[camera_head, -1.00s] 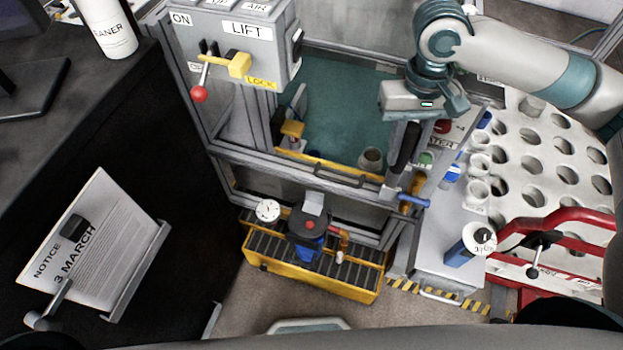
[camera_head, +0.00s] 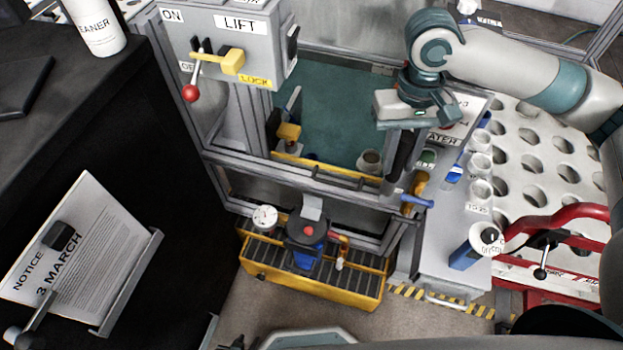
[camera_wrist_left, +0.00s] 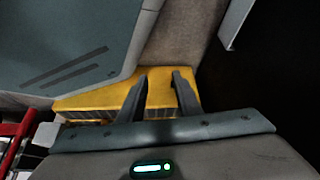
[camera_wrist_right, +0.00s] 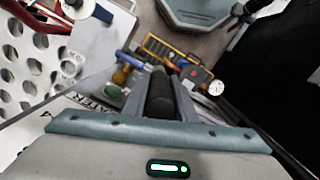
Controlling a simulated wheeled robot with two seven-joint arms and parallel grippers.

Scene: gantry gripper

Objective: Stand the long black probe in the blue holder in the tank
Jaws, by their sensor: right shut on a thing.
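My right gripper (camera_head: 405,150) is shut on the long black probe (camera_head: 401,158), at the tank's front right corner. In the right wrist view the probe's dark round body (camera_wrist_right: 160,92) sits between the fingers; its lower end is hidden. The tank (camera_head: 340,105) has teal inside. A small dark bluish thing (camera_head: 312,157) shows low behind the tank's front rail; I cannot tell whether it is the blue holder. My left gripper (camera_wrist_left: 160,92) is open and empty in the left wrist view, with a yellow-edged surface beyond its fingers.
A lift box (camera_head: 235,45) with a red-knobbed lever stands at the tank's left. A grey pot (camera_head: 369,161) is inside the tank. A yellow tray (camera_head: 310,285) with a gauge and pump lies in front. A white perforated rack (camera_head: 540,150) and red frame (camera_head: 550,225) are at right.

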